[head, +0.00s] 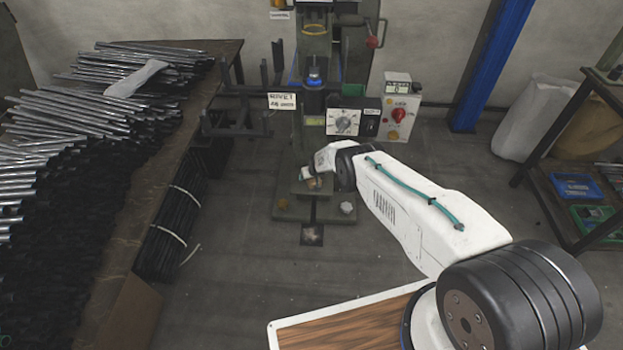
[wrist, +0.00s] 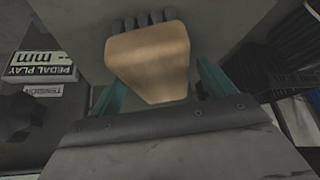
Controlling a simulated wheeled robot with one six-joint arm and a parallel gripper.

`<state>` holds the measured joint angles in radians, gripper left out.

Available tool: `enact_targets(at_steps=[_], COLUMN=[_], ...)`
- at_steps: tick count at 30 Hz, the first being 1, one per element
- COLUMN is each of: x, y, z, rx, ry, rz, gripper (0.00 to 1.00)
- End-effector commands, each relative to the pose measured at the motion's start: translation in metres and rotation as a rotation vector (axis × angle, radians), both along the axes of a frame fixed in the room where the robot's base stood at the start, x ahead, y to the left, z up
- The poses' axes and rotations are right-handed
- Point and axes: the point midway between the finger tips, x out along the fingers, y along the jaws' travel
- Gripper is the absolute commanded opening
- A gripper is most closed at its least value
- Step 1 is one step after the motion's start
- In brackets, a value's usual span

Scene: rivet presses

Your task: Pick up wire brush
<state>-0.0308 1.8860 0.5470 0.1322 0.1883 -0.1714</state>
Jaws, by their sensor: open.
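The wire brush has a tan wooden body and a row of dark bristle tufts. In the wrist view the brush (wrist: 150,52) lies between the two teal fingers of my gripper (wrist: 158,76), with its bristles toward the top of the picture. My gripper is open, with a gap visible on the left side of the brush; contact on the right side is hard to judge. In the head view a small tan patch, likely the brush (head: 313,183), shows at the press's low base plate, just below my wrist. My arm hides the fingers there.
The rivet press (head: 315,75) stands behind, with a control box (head: 398,115) at its right. A bench piled with metal tubes (head: 70,120) fills the left. A shelf (head: 590,130) with blue and green bins stands at the right. The floor between is mostly clear.

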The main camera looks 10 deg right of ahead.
Motion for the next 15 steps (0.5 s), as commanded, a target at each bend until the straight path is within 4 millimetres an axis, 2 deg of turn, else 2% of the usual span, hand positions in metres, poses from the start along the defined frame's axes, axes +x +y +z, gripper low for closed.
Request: enact_targets(at_steps=[15], x=[-0.0001], y=[0.0002], z=[-0.0044], rx=[0.000], ry=[0.000], rz=[0.000], gripper=[0.82])
